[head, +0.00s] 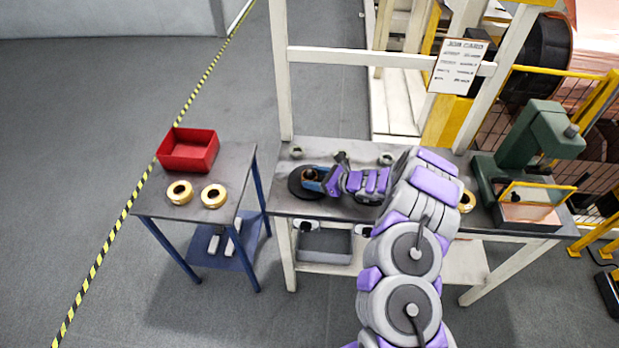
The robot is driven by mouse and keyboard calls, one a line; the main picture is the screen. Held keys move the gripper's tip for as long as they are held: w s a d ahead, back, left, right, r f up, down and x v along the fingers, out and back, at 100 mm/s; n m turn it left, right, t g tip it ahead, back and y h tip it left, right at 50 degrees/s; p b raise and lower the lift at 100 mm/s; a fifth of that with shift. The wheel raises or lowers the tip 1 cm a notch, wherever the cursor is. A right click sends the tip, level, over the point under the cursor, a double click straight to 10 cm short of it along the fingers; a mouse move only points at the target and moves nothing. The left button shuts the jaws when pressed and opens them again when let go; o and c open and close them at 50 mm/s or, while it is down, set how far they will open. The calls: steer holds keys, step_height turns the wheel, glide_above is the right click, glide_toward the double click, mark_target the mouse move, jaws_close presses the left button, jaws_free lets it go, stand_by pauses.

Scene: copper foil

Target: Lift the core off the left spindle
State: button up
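The left spindle's dark round base (296,187) is on the workbench, near its left end. A small brownish piece, which looks like the core (310,172), shows above that base. My gripper (312,181) is at this spot, reaching in from the right with its blue end over the disc. The fingertips are small and partly hidden, so I cannot tell whether they are shut on the core or only around or beside it. My purple and grey arm covers the middle of the bench.
A side table (238,160) on the left holds a red bin (188,150) and two copper-coloured rolls (179,192) (214,196). Another roll (467,201) lies right of my arm. A green press (530,140) stands at the bench's right end. White frame posts (281,70) rise behind.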

steer(key=c, duration=0.6)
steer(key=shift+c, duration=0.2)
